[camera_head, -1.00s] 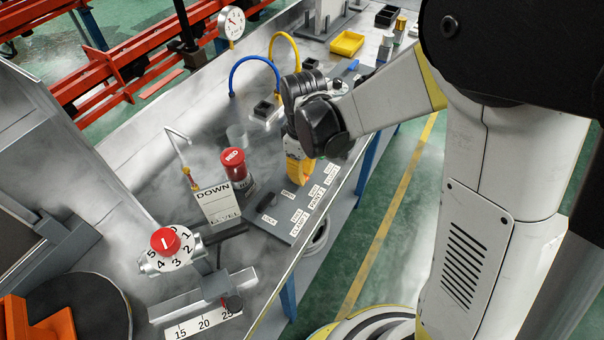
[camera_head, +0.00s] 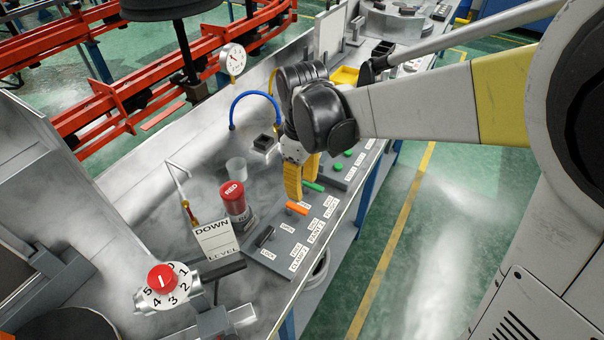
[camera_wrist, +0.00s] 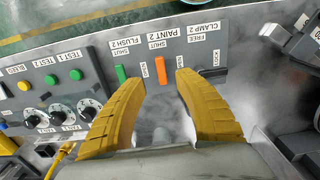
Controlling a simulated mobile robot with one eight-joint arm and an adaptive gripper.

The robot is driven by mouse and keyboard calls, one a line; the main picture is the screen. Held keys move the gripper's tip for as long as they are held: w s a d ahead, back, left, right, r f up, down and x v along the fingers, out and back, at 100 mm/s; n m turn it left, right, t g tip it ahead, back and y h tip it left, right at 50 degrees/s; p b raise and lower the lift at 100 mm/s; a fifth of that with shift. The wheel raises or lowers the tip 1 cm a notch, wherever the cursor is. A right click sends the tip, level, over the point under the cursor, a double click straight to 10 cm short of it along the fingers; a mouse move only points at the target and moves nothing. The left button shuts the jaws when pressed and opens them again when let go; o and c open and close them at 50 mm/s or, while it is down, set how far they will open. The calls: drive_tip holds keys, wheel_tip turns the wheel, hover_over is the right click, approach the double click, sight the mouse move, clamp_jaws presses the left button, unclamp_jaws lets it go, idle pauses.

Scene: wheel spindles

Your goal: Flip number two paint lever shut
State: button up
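My gripper (camera_head: 301,184) is open, its two yellow fingers pointing down over the lever panel (camera_head: 284,254). In the wrist view, my gripper (camera_wrist: 160,82) has its fingers spread on either side of the orange lever (camera_wrist: 160,72), under the label "PAINT 2 SHUT" (camera_wrist: 156,36). No grip on the lever shows. The orange lever (camera_head: 296,208) also shows in the head view, close to the fingertips. A green lever (camera_wrist: 122,73) stands left under "FLUSH 2". The "CLAMP 2" lever (camera_wrist: 209,72) is dark and partly hidden by the right finger.
A red-capped container (camera_head: 233,199) and a "DOWN / LEVEL" sign (camera_head: 215,236) stand left of the panel. A gauge (camera_head: 232,60) and a blue hose (camera_head: 252,95) rise behind. Another panel with knobs (camera_wrist: 48,103) lies left in the wrist view.

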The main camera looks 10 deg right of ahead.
drive_tip(key=shift+r, duration=1.55)
